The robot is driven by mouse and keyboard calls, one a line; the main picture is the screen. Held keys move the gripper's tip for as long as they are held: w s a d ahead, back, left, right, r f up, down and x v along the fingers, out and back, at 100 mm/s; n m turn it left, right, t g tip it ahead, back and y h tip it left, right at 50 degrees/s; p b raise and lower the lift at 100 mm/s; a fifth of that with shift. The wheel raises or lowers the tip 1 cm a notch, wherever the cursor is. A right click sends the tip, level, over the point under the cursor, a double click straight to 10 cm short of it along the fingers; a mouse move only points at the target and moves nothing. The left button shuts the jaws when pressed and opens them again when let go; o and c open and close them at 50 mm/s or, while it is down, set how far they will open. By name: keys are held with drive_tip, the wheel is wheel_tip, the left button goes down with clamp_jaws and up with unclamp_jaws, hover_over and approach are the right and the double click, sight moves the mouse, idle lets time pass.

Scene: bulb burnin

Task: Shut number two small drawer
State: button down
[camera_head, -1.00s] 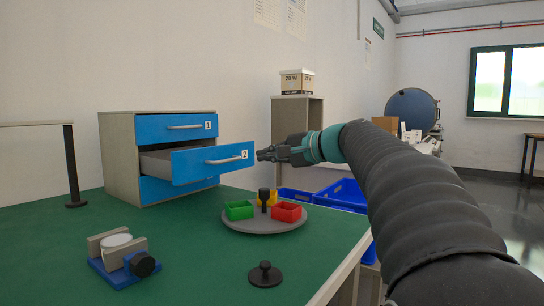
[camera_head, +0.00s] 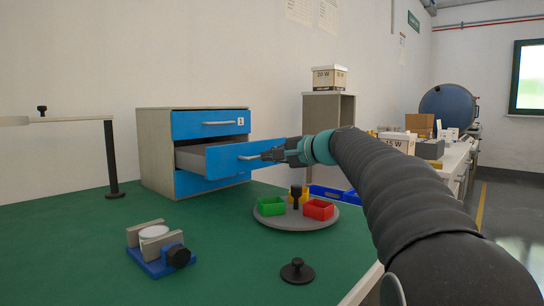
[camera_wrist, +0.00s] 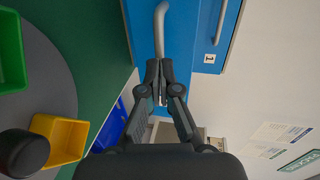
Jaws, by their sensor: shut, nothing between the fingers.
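The number two small drawer (camera_head: 225,161) is the middle one of a grey cabinet with blue fronts, and it stands pulled out. Its open side and interior show in the head view. My gripper (camera_head: 266,156) is shut and empty, in front of the right part of this drawer's front, covering its number label. In the wrist view the closed fingertips (camera_wrist: 158,66) are close to the end of the grey bar handle (camera_wrist: 159,27) on the blue front (camera_wrist: 179,38). I cannot tell whether they touch it.
The number one drawer (camera_head: 190,125) above and the drawer (camera_head: 190,184) below are shut. A round grey tray (camera_head: 283,220) with green, red and yellow bins stands on the green table. A blue fixture (camera_head: 152,265) and black knobbed disc (camera_head: 297,272) are nearer.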

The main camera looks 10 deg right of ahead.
drive_tip(key=r+p+x, duration=0.1)
drive_tip(key=p+x, duration=0.1)
drive_tip(key=x, duration=0.3)
drive_tip(key=r+p+x, duration=0.1)
drive_tip(key=p+x, duration=0.1)
drive_tip(key=x, duration=0.4)
drive_tip(key=r+p+x, duration=0.1)
drive_tip(key=p+x, duration=0.1)
drive_tip(key=x, duration=0.3)
drive_tip(key=shift+w+a+r+p, duration=0.25)
drive_tip(key=shift+w+a+p, duration=0.1)
drive_tip(key=shift+a, duration=0.05)
